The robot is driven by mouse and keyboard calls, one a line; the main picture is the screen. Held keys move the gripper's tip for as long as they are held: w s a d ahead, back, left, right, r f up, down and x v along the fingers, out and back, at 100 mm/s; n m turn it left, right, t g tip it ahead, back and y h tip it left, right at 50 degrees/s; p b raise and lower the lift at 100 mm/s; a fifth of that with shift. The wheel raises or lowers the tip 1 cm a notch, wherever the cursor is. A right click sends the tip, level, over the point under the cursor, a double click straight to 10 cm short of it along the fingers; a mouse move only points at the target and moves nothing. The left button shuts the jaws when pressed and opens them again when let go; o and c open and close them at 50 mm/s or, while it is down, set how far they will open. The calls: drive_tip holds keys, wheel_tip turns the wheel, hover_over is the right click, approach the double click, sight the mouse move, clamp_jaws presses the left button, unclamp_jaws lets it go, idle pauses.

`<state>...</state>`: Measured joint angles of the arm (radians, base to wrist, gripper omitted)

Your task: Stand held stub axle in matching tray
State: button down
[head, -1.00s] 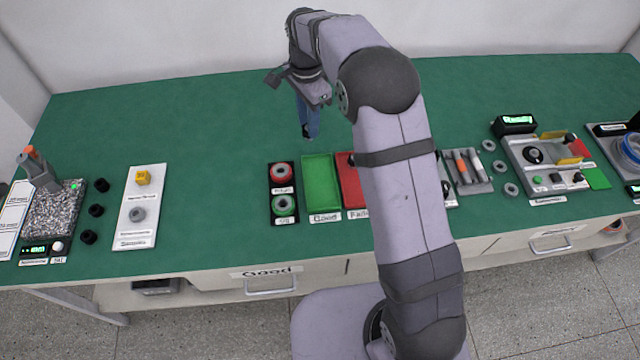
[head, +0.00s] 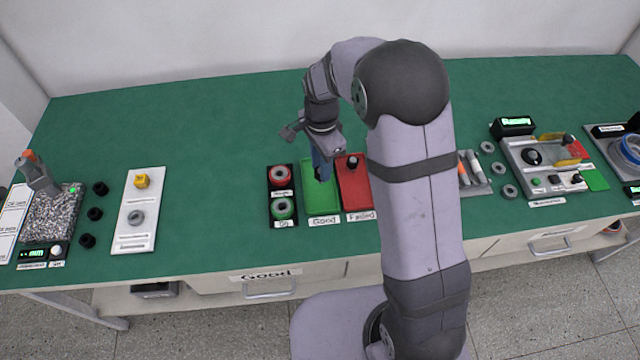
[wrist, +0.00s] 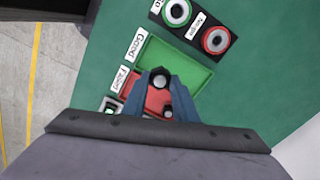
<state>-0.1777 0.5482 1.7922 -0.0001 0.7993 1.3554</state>
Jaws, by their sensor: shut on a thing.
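My gripper (head: 322,176) points down over the green tray labelled Good (head: 313,204), near its right side. The axle is mostly hidden by the fingers in the head view. Whether it touches the tray floor I cannot tell. The green tray also shows in the wrist view (wrist: 195,73) and looks otherwise empty. The red tray labelled Failed (head: 355,190) lies directly to its right, with a dark part (head: 352,162) standing near its back.
A black holder with a red ring (head: 281,176) and a green ring (head: 283,208) stands just left of the green tray. A white fixture board (head: 137,230) is farther left. My arm hides the bench right of the red tray. Open green bench lies behind the trays.

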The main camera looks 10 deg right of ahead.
drive_tip(key=shift+f+p, duration=1.25)
drive_tip(key=shift+f, duration=3.15)
drive_tip(key=shift+f, duration=0.1)
drive_tip(key=shift+f, duration=0.1)
drive_tip(key=c, duration=1.4)
unclamp_jaws()
wheel_tip(320, 180, up, 12)
drive_tip(key=b, duration=0.4)
drive_tip(key=shift+r, duration=0.2)
drive_tip(key=s+d+n, duration=0.3)
drive_tip(key=s+n, duration=0.3)
drive_tip(key=s, duration=0.4)
drive_tip(key=s+d+n, duration=0.4)
drive_tip(key=s+n, duration=0.3)
drive_tip(key=s, duration=0.3)
drive_tip(key=shift+d, duration=0.25)
